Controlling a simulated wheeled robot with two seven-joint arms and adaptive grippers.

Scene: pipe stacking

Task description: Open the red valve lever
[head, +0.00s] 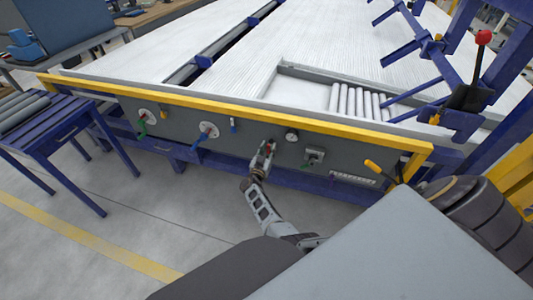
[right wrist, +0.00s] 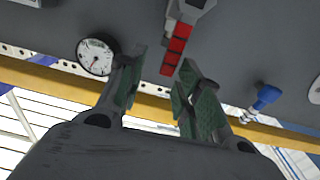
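The red valve lever (head: 268,147) is on the grey front panel, left of the round gauge. In the right wrist view, the red lever (right wrist: 176,50) hangs from a grey valve body (right wrist: 190,8), and its free end appears between my fingertips. My right gripper (head: 262,163) is close in front of the lever in the head view and partly covers it. The right wrist view shows my right gripper (right wrist: 162,70) open, with a gap around the lever's end; I cannot tell whether either finger touches it. My left gripper is not in view.
A blue pipe rack (head: 62,128) stands left. The floor before the panel is clear at left.

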